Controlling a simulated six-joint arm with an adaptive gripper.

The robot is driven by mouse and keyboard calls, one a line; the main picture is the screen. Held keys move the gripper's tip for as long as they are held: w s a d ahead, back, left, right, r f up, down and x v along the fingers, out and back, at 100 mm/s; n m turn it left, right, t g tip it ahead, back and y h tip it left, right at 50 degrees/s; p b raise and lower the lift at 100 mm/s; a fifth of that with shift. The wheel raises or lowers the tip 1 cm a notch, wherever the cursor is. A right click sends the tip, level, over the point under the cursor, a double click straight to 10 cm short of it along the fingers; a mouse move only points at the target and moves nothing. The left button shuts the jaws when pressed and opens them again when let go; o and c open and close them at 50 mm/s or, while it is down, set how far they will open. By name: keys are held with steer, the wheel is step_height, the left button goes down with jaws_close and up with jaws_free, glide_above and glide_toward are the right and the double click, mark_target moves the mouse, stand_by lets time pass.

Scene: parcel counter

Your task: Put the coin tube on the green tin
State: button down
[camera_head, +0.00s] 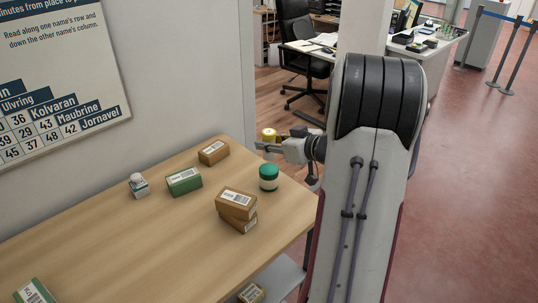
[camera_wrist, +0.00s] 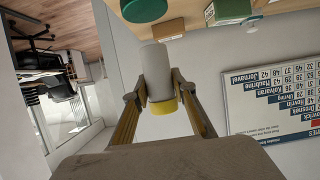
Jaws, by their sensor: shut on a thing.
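The coin tube is pale with a yellow cap (camera_head: 268,134). In the wrist view its pale body (camera_wrist: 156,70) stands out between the fingers, with the yellow end nearer the palm. My gripper (camera_head: 267,147) is shut on it, above the counter. The tube looks apart from the tin, but the exact gap is hard to tell.
Stacked brown parcels (camera_head: 237,205) stand left of the tin. Another brown parcel (camera_head: 213,152), a green parcel (camera_head: 184,181) and a small white bottle (camera_head: 138,186) sit farther left. The near middle of the counter (camera_head: 130,245) is clear. A wall (camera_head: 190,80) rises behind.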

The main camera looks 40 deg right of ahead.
mark_target(274, 154)
steer(key=shift+f, duration=0.25)
steer(key=shift+f, duration=1.9)
steer(key=shift+f, duration=0.1)
steer(key=c, duration=1.6)
jaws_free()
steer(key=shift+c, duration=0.2)
steer(key=shift+s+r, duration=0.25)
steer(key=shift+s, duration=0.1)
steer(key=v, duration=1.1)
steer(key=shift+s, duration=0.15)
